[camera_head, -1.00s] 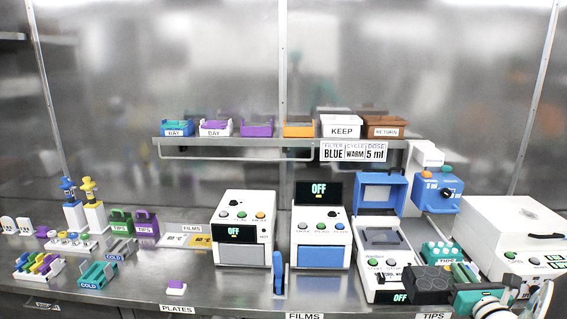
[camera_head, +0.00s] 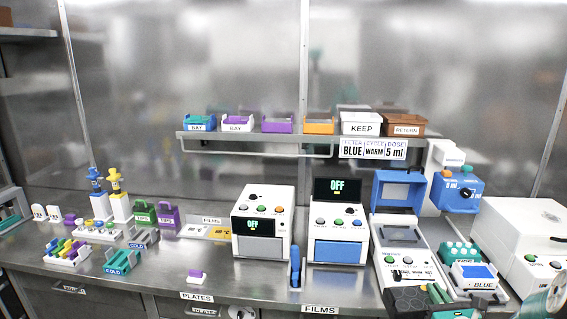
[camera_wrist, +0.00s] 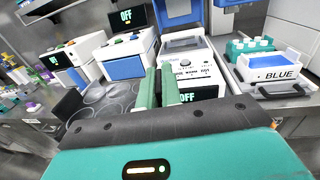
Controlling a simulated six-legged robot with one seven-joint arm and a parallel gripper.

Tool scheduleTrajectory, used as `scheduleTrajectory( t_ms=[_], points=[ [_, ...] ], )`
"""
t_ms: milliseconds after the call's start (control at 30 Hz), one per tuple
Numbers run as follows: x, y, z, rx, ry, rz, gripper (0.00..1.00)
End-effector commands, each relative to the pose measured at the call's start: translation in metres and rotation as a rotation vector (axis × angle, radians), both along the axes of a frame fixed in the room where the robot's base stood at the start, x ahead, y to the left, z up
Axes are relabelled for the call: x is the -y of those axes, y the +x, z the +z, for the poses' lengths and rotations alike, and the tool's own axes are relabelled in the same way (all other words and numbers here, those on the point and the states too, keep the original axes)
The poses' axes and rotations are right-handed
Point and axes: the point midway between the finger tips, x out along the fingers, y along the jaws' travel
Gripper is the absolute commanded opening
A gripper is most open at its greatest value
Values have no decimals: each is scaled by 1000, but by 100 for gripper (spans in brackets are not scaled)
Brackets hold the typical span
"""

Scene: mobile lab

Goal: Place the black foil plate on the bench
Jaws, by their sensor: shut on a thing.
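The black foil plate (camera_head: 408,298), a dark plate with round wells, shows at the bottom of the head view, in front of the white device with the blue lid. In the wrist view the plate (camera_wrist: 108,96) lies left of the green fingers. My gripper (camera_head: 438,293) is shut on the plate's right side; its two green fingers (camera_wrist: 159,88) stand close together. The steel bench (camera_head: 240,281) runs across the head view. The plate overlaps the bench's front area in the picture; I cannot tell whether it touches.
The blue-lidded device (camera_head: 402,250) and two boxy devices (camera_head: 264,222) (camera_head: 338,222) stand behind. A white tray labelled BLUE (camera_head: 474,275) is to the right. A small purple-and-white block (camera_head: 195,276) sits near the front edge. Bare bench lies between that block and the blue upright handle (camera_head: 295,266).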

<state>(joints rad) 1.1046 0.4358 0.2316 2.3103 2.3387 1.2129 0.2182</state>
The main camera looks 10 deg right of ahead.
Motion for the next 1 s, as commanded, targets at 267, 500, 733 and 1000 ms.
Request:
scheduleTrajectory(
  t_ms=[267, 500, 733, 1000],
  points=[
    [-70, 43, -79, -1, 11, 105, 0],
    [-143, 69, -135, -1, 11, 163, 0],
    [-214, 84, -174, -1, 12, 186, 0],
    [-290, 91, -204, -1, 11, 175, 0]
  ],
)
